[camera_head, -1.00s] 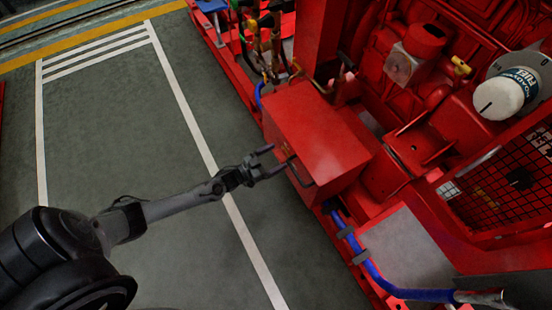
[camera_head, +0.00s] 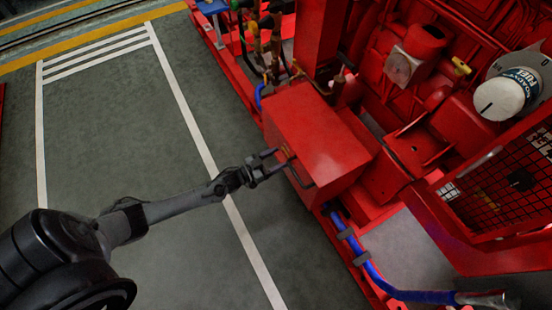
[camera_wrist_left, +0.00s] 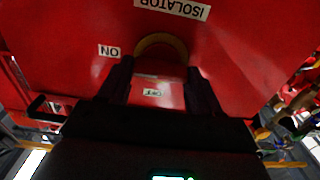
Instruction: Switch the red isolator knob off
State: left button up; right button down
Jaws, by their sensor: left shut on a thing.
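The isolator is on the side face of a red box (camera_head: 318,140); in the head view the knob is hidden. In the left wrist view, the red isolator knob (camera_wrist_left: 160,63) is dim, inside a yellow ring (camera_wrist_left: 160,39). The ISOLATOR label (camera_wrist_left: 172,8), ON label (camera_wrist_left: 109,51) and OFF label (camera_wrist_left: 152,92) show around it. My left gripper (camera_head: 279,160) is at that face, its fingers shut on the knob (camera_wrist_left: 160,72). Which way the knob points is too dark to tell. My right gripper is not in view.
A dark handle (camera_head: 299,174) sits on the same box face, close to my fingers. A blue hose (camera_head: 357,250) runs along the red base frame below. Pipes and valves (camera_head: 265,45) stand behind the box. The grey floor (camera_head: 120,130) to the left is clear.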

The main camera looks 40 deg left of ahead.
pick_arm(q)
jog(key=shift+r, duration=0.1)
jog(key=shift+n+p, duration=0.4)
jog(key=shift+n, duration=0.3)
jog(key=shift+n+p, duration=0.45)
jog(key=shift+n, duration=0.75)
jog(key=n+p, duration=0.1)
jog(key=n, duration=0.3)
jog(key=shift+w+a+n, duration=0.1)
jog(key=shift+a+n, duration=0.05)
jog(key=shift+n, duration=0.25)
jog(key=n+p, duration=0.1)
jog(key=n, duration=0.4)
jog(key=shift+f+n, duration=0.15)
jog(key=shift+n, duration=0.7)
jog(key=shift+f+n, duration=0.15)
jog(key=shift+n, duration=0.7)
